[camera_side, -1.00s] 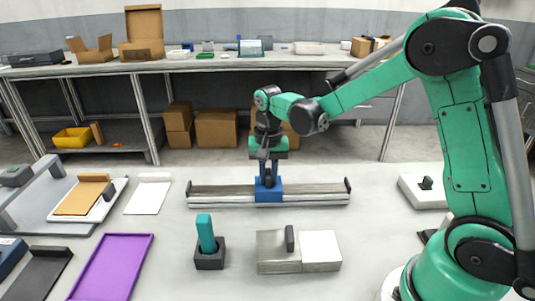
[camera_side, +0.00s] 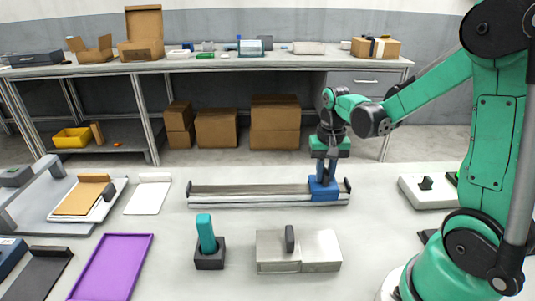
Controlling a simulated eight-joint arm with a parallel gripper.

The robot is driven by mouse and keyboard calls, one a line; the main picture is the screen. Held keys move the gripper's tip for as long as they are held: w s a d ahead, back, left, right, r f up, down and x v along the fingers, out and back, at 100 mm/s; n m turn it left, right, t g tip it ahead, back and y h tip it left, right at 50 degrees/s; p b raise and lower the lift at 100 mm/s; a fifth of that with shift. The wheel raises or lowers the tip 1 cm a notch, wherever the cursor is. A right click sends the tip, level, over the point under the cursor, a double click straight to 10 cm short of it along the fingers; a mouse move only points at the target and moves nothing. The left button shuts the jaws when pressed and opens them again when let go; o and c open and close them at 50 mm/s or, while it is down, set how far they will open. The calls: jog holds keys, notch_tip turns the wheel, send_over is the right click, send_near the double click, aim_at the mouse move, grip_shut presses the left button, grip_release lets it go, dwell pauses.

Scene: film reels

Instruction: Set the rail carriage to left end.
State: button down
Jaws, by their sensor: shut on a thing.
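The blue rail carriage (camera_side: 323,190) sits at the right end of the grey rail (camera_side: 250,193), close to the dark right end stop (camera_side: 347,186). My gripper (camera_side: 324,174) points down and is shut on the carriage's upright blue part. The dark left end stop (camera_side: 189,188) is far from the carriage, and the rail between them is bare. The fingertips partly hide the carriage's upper part.
In front of the rail stand a dark holder with a teal handle (camera_side: 206,234) and a metal box with a sliding lid (camera_side: 298,250). A purple tray (camera_side: 112,268) and a white panel (camera_side: 148,195) lie to the left. A white switch box (camera_side: 426,190) is at right.

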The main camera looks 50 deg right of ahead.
aim_at(334, 181)
jog(key=shift+s+d, duration=0.85)
jog(key=shift+d, duration=0.1)
jog(key=c, duration=0.8)
grip_release()
jog(key=shift+a, duration=0.1)
jog(key=shift+r, duration=2.8)
jog(key=a+r+n+t, duration=0.1)
jog(key=a+n+t, duration=0.1)
jog(key=a+n, duration=0.1)
jog(key=a+n+t, duration=0.2)
jog(key=a+n, duration=0.1)
jog(key=a, duration=0.3)
jog(key=a+r+n+t, duration=0.1)
jog(key=a+n+t, duration=0.2)
jog(key=a, duration=0.2)
jog(key=shift+w+a+r, duration=0.25)
jog(key=shift+w+r, duration=0.05)
jog(key=shift+r, duration=0.05)
